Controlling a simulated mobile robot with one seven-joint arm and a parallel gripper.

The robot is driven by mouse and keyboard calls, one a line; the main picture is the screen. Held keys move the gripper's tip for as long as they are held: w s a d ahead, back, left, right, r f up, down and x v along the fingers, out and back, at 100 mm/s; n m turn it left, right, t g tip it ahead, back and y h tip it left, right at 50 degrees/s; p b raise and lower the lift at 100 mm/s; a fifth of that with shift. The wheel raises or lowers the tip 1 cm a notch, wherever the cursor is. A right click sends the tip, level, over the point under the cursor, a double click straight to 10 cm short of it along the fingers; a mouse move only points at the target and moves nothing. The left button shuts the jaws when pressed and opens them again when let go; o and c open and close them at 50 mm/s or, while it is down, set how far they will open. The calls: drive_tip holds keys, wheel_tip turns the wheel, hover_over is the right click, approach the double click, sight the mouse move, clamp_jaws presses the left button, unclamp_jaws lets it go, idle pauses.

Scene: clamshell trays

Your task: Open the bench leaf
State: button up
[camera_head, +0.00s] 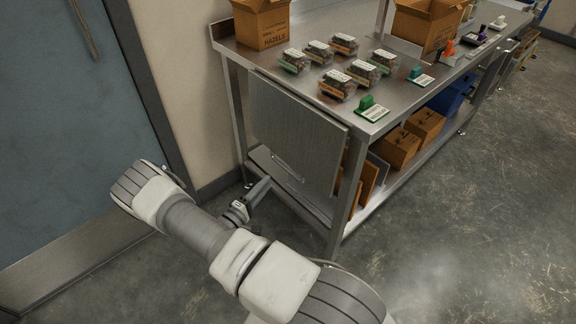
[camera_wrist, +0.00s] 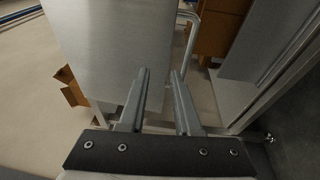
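The bench leaf (camera_head: 295,130) is a grey metal panel hanging down at the near end of the steel bench. Its bar handle (camera_head: 287,170) is near its lower edge. In the wrist view the leaf (camera_wrist: 105,45) fills the upper left, and the handle (camera_wrist: 191,42) shows just beyond the right fingertip. My gripper (camera_wrist: 159,73) is open, with nothing between its fingers. In the head view my gripper (camera_head: 260,190) is low beside the leaf, to the left of the handle; contact with either cannot be made out.
The bench top (camera_head: 300,35) holds several clamshell trays (camera_head: 338,86), green and teal stamps, and a hazels carton (camera_head: 262,25). Brown boxes (camera_head: 398,148) stand on the lower shelf. A bench leg (camera_head: 348,190) is right of the leaf. A blue door (camera_head: 60,120) is at left. Floor at right is clear.

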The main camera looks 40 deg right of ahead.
sight(288, 160)
wheel_tip(288, 160, down, 6)
drive_tip(key=n+t, duration=0.2)
drive_tip(key=t, duration=0.1)
drive_tip(key=shift+y, duration=0.4)
drive_tip(key=b+x, duration=0.5)
drive_tip(key=x, duration=1.2)
drive_tip(key=shift+s, duration=0.1)
clamp_jaws()
